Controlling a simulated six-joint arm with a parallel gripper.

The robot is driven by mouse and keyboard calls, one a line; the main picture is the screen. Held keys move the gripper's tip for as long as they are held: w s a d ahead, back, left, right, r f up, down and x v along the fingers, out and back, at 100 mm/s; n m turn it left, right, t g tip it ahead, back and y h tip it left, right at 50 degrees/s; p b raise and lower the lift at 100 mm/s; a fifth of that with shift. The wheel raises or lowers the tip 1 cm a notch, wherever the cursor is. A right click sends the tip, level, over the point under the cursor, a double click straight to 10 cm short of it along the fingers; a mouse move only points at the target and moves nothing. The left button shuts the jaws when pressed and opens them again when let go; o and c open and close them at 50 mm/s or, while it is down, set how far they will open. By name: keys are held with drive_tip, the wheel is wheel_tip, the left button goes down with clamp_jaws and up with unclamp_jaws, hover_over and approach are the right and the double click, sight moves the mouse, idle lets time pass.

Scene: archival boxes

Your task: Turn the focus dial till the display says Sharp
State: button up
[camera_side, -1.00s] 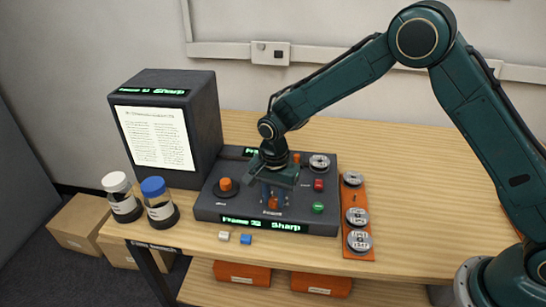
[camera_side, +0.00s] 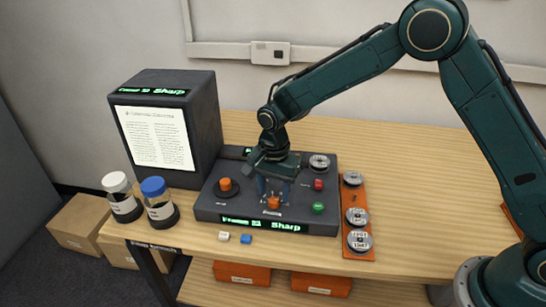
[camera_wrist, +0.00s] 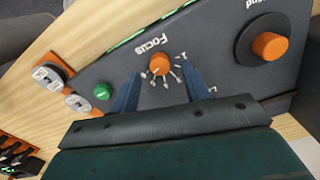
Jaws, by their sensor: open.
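The focus dial is an orange knob (camera_side: 273,203) near the front of the dark control panel (camera_side: 208,203). It also shows in the wrist view (camera_wrist: 160,64), beside the word "Focus" and white tick marks. My gripper (camera_side: 273,196) points down over the dial. In the wrist view my gripper (camera_wrist: 160,88) has its two blue fingers apart, one on each side of the dial, with gaps between. The front display (camera_side: 262,225) reads "Sharp" in green after a frame number. The reader screen (camera_side: 156,137) shows a page of crisp-looking text, and the strip above it also says "Sharp".
A second orange knob (camera_side: 225,184) sits left on the panel. A red button (camera_side: 318,185) and green button (camera_side: 318,208) sit right. Reels lie on an orange strip (camera_side: 354,236). Two jars (camera_side: 157,203) stand at the left edge.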

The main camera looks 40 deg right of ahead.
sight(274, 200)
wheel_tip(274, 200, up, 12)
drive_tip(key=shift+f, duration=0.2)
idle(0.5)
drive_tip(key=s+d+r+n+t, duration=0.3)
drive_tip(key=s+d+r+n, duration=0.2)
drive_tip(key=s+d+r, duration=0.65)
drive_tip(key=s+d+n+t, duration=0.2)
drive_tip(key=s+d+n, duration=0.2)
drive_tip(key=s, duration=1.4)
drive_tip(key=shift+s+r+n+t, duration=0.25)
drive_tip(key=shift+s+n+t, duration=0.1)
drive_tip(key=shift+n, duration=1.15)
